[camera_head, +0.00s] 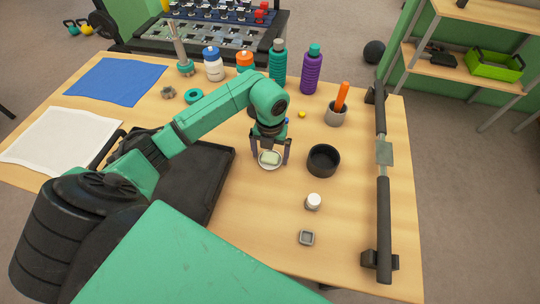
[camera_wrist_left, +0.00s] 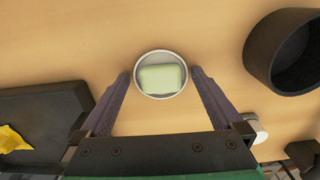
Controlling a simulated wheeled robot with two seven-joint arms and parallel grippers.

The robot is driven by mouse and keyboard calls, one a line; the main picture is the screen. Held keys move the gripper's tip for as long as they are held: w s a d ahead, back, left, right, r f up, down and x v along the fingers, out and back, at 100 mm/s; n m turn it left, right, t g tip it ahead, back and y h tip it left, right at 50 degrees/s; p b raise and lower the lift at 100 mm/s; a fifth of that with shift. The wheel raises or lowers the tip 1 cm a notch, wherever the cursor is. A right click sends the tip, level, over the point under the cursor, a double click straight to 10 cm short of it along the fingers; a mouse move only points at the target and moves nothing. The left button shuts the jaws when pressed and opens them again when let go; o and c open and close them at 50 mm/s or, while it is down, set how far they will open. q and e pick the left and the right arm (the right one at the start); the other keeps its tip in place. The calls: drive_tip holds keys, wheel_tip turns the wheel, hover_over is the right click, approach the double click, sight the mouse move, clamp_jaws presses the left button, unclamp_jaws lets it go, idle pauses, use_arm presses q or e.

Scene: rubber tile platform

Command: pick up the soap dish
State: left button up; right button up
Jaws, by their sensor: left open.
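The soap dish (camera_head: 262,165) is a small round white dish on the wooden table, holding a pale green bar of soap (camera_head: 271,157). My left gripper (camera_head: 270,158) is open, pointing down over the dish with a finger on either side. In the left wrist view the dish (camera_wrist_left: 160,93) lies between the fingertips of the left gripper (camera_wrist_left: 160,75), with the soap (camera_wrist_left: 160,79) inside it. I see a narrow gap on each side; whether the fingers touch the rim is hard to tell. My right gripper is not in view.
A black bowl (camera_head: 323,174) stands just right of the dish, and a black tray (camera_head: 222,150) lies to the left. A white-capped jar (camera_head: 313,202) and small grey square dish (camera_head: 306,238) are nearer. A long black bar (camera_head: 383,210) runs along the right edge.

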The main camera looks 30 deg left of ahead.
use_arm(q)
drive_tip(key=shift+f, duration=0.1)
drive_tip(key=shift+w, duration=0.1)
drive_tip(key=c, duration=1.2)
drive_tip(key=shift+c, duration=0.2)
